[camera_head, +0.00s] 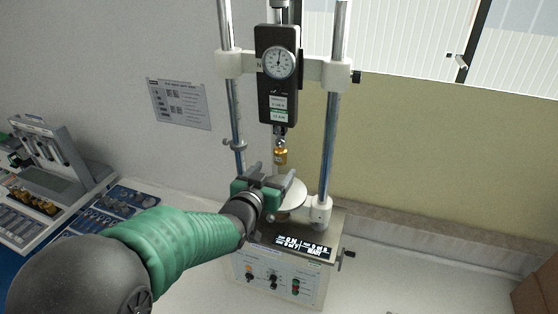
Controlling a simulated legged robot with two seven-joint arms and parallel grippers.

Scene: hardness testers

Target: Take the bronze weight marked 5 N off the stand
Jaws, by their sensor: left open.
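A small bronze weight (281,157) hangs below the dark force gauge (279,90) on the stand (332,130). Its marking is too small to read. My left gripper (280,183) is open and empty, just below the bronze weight and in front of the round pale plate (294,199) of the stand. The gripper hides part of that plate. The fingers appear apart from the weight. My right gripper is not in view.
The stand's two upright posts flank the weight, with a side knob on the left post (234,146). The base has a lit display (304,246) and a control panel (275,280). Other equipment (50,165) stands at the left. A brown box (540,295) is at the lower right.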

